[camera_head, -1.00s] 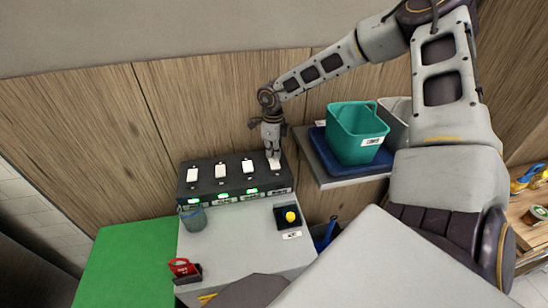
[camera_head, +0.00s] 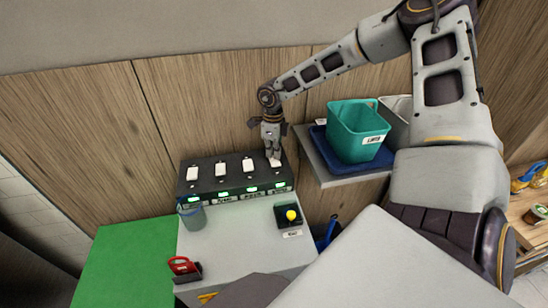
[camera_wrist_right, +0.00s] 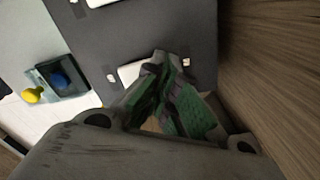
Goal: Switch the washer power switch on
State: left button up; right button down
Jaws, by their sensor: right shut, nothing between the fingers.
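A dark switch panel (camera_head: 235,175) with several white rocker switches stands at the back of the grey surface. Green lights glow along its front; the labels under them are too small to read, so I cannot tell which is the washer's by name. My right gripper (camera_head: 272,154) points down with shut, empty fingers at the rightmost white switch (camera_head: 275,162). In the right wrist view the shut fingertips (camera_wrist_right: 170,66) are at the edge of that switch (camera_wrist_right: 131,73), seeming to touch it and partly hiding it. My left gripper is not in view.
A yellow button on a black box (camera_head: 291,215) sits in front of the panel. A blue-grey cup (camera_head: 193,216) and a red-handled item (camera_head: 183,266) are to the left. A teal bin (camera_head: 357,132) stands on a shelf at right. A green surface (camera_head: 125,255) is bare.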

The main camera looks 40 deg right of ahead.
jog(key=shift+d+r+p, duration=0.1)
jog(key=shift+r+p, duration=0.4)
jog(key=shift+r, duration=1.15)
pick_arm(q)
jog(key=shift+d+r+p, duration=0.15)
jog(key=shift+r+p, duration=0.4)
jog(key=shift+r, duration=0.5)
pick_arm(e)
jog(key=shift+r, duration=1.8)
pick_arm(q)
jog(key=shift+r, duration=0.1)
pick_arm(e)
jog(key=shift+r, duration=0.1)
pick_arm(q)
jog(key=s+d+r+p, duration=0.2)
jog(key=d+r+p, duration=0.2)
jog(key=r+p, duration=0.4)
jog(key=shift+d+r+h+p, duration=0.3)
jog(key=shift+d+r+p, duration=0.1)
jog(key=shift+p, duration=0.1)
pick_arm(e)
notch_tip(320, 180, up, 9)
pick_arm(q)
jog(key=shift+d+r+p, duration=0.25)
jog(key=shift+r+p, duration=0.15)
jog(key=shift+p, duration=0.05)
pick_arm(e)
jog(key=shift+r, duration=0.45)
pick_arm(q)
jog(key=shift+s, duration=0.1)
